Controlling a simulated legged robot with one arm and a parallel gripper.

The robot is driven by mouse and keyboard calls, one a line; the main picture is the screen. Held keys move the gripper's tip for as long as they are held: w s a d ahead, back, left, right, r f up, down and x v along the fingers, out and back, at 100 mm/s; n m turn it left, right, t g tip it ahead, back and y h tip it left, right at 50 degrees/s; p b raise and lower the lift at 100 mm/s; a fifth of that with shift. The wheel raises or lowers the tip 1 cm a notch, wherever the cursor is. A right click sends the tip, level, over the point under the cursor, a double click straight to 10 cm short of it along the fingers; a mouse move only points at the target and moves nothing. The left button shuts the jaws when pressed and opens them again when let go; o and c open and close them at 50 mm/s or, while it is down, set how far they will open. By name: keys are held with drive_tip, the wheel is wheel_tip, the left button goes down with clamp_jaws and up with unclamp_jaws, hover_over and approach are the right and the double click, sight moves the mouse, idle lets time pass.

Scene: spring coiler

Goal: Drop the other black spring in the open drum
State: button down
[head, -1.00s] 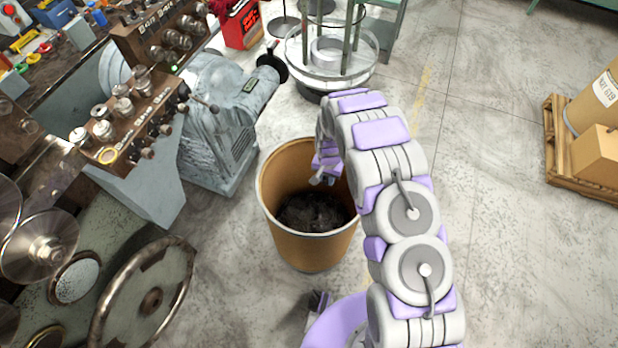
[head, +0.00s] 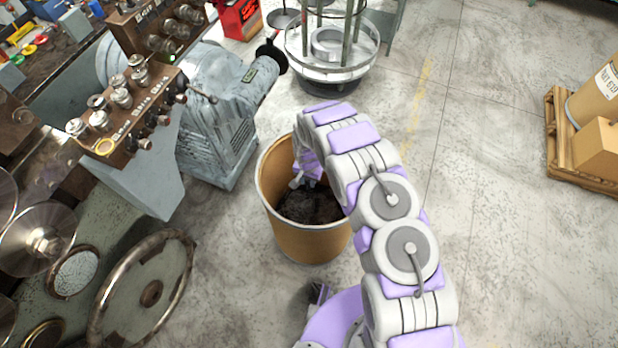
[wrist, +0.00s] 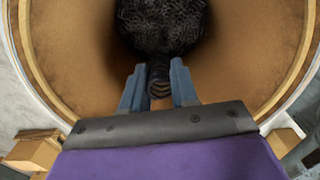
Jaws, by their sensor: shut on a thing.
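The open drum (head: 311,238) is a tall brown fibre drum with a pale rim, standing on the floor in the head view. Dark tangled material (head: 308,206) lies at its bottom; in the wrist view it shows as a heap of black coils (wrist: 162,22). My gripper (head: 299,181) reaches down over the drum mouth, inside the rim. In the wrist view my gripper (wrist: 159,88) is shut on a black spring (wrist: 159,76), held between the two blue-grey fingers. The drum's inner wall (wrist: 70,60) surrounds it.
A grey machine (head: 215,115) with a black-knobbed handle stands behind and left of the drum. A large handwheel (head: 145,290) is at front left. A round metal stand (head: 330,55) is behind. A pallet with boxes (head: 585,150) is far right. Floor right is clear.

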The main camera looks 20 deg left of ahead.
drive_tip(key=shift+a, duration=0.25)
drive_tip(key=c, duration=1.3)
unclamp_jaws()
drive_tip(key=o, duration=0.5)
drive_tip(key=shift+d, duration=0.35)
drive_tip(key=shift+a, duration=0.1)
drive_tip(key=shift+a+r, duration=0.15)
drive_tip(key=shift+r, duration=0.3)
drive_tip(key=shift+d+r+p, duration=0.2)
drive_tip(key=shift+r+p, duration=1)
drive_tip(key=shift+r, duration=7.05)
